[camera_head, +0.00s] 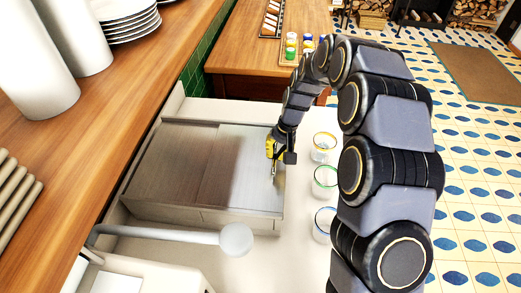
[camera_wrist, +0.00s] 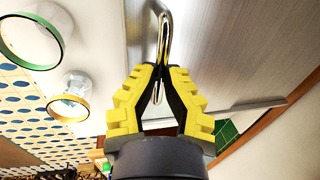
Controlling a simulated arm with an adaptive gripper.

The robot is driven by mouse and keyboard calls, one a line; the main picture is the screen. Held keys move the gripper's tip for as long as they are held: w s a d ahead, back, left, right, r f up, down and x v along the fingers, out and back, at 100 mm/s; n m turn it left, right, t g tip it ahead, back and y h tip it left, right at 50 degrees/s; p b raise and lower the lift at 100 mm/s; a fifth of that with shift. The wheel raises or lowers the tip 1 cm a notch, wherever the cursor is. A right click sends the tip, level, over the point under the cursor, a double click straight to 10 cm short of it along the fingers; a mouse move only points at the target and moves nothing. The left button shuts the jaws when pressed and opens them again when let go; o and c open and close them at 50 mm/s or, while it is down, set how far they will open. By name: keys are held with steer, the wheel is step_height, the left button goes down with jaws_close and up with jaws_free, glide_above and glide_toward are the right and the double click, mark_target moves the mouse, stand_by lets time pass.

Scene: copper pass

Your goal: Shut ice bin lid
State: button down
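The ice bin (camera_head: 165,215) is a low pale box on the counter, in the middle of the head view. Its flat top shows two panels side by side, a darker one (camera_head: 172,158) on the left and a lighter grey one (camera_head: 232,170) on the right. No opening into the bin is visible from here. A thin chrome handle (camera_wrist: 165,35) stands at the lighter panel's right side. My gripper (camera_head: 273,163) is at this handle. In the wrist view, its yellow-and-black fingers (camera_wrist: 160,75) are closed in on the handle, which runs between the fingertips.
Three glasses with yellow (camera_head: 323,147), green (camera_head: 325,181) and blue (camera_head: 323,223) rims stand right of the bin, close to my arm. A wooden shelf (camera_head: 110,90) with plates and white cylinders lies to the left. A grey bar with a round end (camera_head: 236,240) is in front.

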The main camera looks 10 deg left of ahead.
steer(key=shift+d+f, duration=0.25)
steer(key=shift+d, duration=0.1)
steer(key=c, duration=1)
jaws_free()
steer(key=shift+c, duration=0.2)
steer(key=shift+a+r, duration=0.1)
steer(key=shift+r, duration=0.5)
step_height(320, 180, up, 11)
steer(key=d, duration=0.2)
steer(key=shift+d, duration=0.2)
steer(key=shift+f, duration=0.1)
